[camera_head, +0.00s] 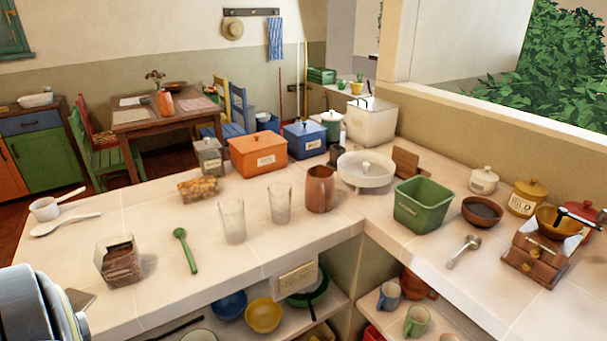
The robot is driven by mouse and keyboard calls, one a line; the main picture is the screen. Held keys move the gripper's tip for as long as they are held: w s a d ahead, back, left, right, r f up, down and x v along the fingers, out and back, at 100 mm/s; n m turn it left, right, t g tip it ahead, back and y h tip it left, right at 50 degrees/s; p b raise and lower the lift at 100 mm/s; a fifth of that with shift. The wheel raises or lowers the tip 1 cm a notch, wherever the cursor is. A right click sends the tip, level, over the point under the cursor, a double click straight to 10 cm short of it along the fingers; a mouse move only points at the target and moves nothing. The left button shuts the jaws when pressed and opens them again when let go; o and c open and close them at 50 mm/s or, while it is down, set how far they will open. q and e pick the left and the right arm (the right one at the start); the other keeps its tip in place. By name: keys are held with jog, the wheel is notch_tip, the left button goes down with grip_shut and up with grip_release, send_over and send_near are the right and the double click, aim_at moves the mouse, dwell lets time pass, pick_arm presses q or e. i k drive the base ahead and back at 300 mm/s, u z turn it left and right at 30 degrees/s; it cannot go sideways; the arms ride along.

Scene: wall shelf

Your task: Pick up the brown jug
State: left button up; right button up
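A brown jug (320,188) stands upright on the tiled counter (335,225), left of the inner corner. Its top is open, and it looks like smooth reddish-brown metal or clay. Another reddish-brown vessel (418,284) sits on the shelf below the counter at the right, partly hidden by the counter edge. Neither of my grippers is in view.
Two clear glasses (232,221) (280,203) stand left of the jug. A white footed bowl (365,170) and a green square container (423,205) stand right of it. An orange box (258,153) is behind. A grey rounded shape (35,305) fills the lower left corner.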

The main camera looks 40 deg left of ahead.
aim_at(320, 192)
jog(key=u, duration=1.1)
jog(key=i, duration=1)
jog(key=u, duration=1.15)
